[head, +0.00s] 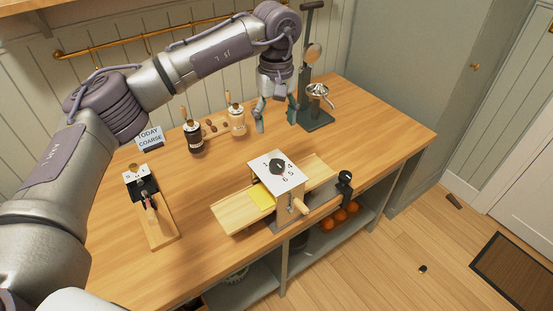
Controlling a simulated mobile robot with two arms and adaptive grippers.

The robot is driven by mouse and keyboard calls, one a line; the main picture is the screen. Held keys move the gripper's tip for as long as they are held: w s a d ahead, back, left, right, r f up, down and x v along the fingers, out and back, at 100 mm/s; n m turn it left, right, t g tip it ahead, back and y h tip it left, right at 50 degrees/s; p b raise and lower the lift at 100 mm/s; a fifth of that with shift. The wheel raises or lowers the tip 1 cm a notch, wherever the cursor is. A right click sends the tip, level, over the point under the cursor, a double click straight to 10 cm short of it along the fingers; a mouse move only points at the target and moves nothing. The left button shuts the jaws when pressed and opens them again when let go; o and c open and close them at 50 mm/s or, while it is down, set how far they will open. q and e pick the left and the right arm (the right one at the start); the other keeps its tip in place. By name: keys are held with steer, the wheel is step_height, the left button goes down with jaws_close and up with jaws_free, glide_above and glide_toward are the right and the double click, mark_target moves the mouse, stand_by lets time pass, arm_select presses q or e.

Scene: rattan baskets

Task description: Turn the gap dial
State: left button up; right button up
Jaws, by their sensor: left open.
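The dial (278,167) is a dark round knob on a white square plate (291,184) marked with numerals around it. The plate tops a wooden-and-metal device with a yellow sheet (262,196) and a light wooden board (234,213) running through it. Which numeral the knob points to is too small to tell. My left gripper (276,126) hangs fingers down behind the dial, clearly apart from it, open and empty. My right gripper is out of view. A sign (150,137) reading "TODAY COARSE" stands at the back left.
A second small device (160,225) with a lettered plate and handle stands at the left. Two jars (193,138) (237,120) stand at the back. A tall dark press stand (317,118) is right of my left gripper. Orange fruit (340,217) lies on the shelf below.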

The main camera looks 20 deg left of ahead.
mark_target(277, 163)
arm_select(q)
step_height(277, 163, down, 13)
steer(key=p, duration=0.3)
steer(key=shift+d+p, duration=0.15)
steer(key=shift+p, duration=0.2)
steer(key=shift+c, duration=0.2)
steer(key=c, duration=1.1)
